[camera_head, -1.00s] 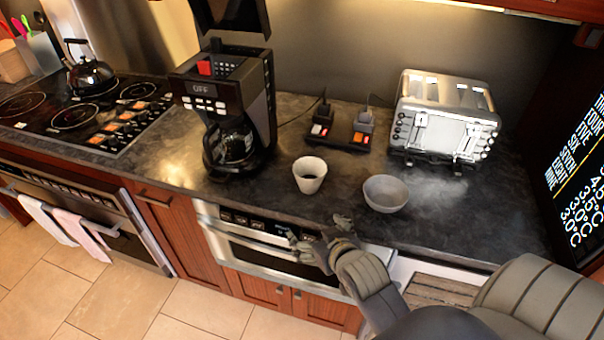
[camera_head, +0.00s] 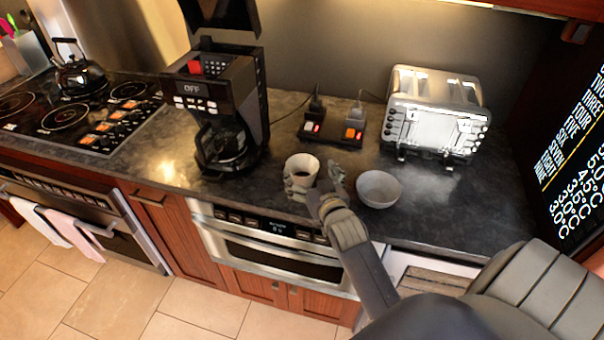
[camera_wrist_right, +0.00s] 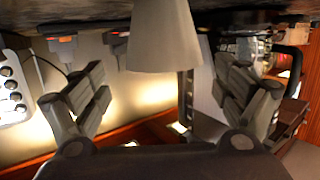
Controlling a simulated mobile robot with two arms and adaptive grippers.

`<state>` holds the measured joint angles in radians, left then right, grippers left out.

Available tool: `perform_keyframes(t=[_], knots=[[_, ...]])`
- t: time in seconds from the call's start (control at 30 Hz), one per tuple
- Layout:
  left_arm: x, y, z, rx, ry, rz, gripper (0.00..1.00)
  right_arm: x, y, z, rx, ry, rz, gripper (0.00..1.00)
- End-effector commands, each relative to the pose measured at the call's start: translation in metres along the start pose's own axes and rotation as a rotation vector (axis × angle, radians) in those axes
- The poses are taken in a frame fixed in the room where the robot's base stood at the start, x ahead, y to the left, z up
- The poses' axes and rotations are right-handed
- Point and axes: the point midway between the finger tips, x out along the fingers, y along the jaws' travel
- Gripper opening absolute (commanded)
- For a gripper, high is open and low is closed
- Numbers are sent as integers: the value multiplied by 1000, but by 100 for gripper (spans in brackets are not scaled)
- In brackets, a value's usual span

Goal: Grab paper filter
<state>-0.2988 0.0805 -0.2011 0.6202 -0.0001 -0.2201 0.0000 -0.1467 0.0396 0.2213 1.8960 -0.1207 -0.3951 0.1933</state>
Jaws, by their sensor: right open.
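In the right wrist view, which looks upside down, the filter (camera_wrist_right: 164,40) stands between the two spread fingers, with gaps on both sides. The coffee maker (camera_head: 240,100) stands behind and left, with its display reading OFF. My left gripper is not in view.
A grey bowl (camera_head: 379,189) sits close to the right of my right gripper. A power strip (camera_head: 332,129) lies behind the filter, and a toaster (camera_head: 436,112) stands at the back right. A microwave drawer (camera_head: 270,248) is below the counter edge. A kettle (camera_head: 80,76) sits on the cooktop at left.

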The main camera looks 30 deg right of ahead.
Motion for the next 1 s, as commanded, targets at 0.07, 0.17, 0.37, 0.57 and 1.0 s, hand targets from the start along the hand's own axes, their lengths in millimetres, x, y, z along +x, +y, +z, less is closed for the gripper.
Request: perform_keyframes(t=[0.07,0.17,0.37,0.57,1.0], knots=[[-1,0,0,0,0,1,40,3,0,0,-1,-1,0,91],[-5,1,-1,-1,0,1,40,10,-1,-1,0,-2,0,91],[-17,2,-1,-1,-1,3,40,34,-7,-1,0,-1,0,91],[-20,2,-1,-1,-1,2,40,52,-6,2,-1,-1,0,91],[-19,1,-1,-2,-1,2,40,54,-6,3,-1,-2,0,62]])
